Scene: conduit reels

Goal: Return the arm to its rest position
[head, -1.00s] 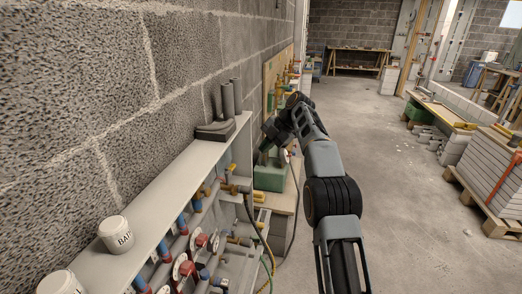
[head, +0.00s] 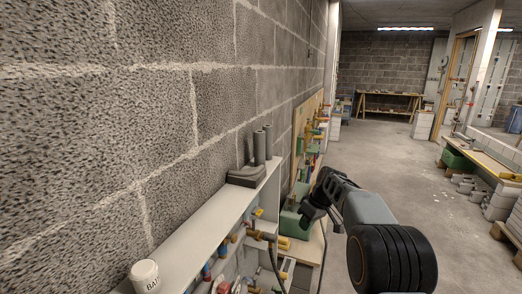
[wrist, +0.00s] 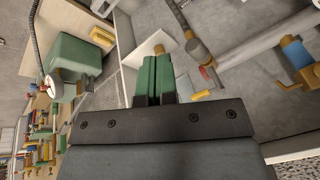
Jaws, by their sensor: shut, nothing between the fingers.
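My gripper (wrist: 154,62) shows in the wrist view with its two green fingers pressed together and nothing between them. It points over the pipework beside the shelf. In the head view my arm is folded at lower right, its dark end (head: 310,214) beside the green box on the workbench. The fingertips are too small to make out there.
A pale shelf (head: 205,226) along the block wall carries a white tub (head: 145,276) and a dark piece with upright tubes (head: 249,172). A green box (head: 291,222) stands close to my arm; it also shows in the wrist view (wrist: 76,56). Open floor lies to the right.

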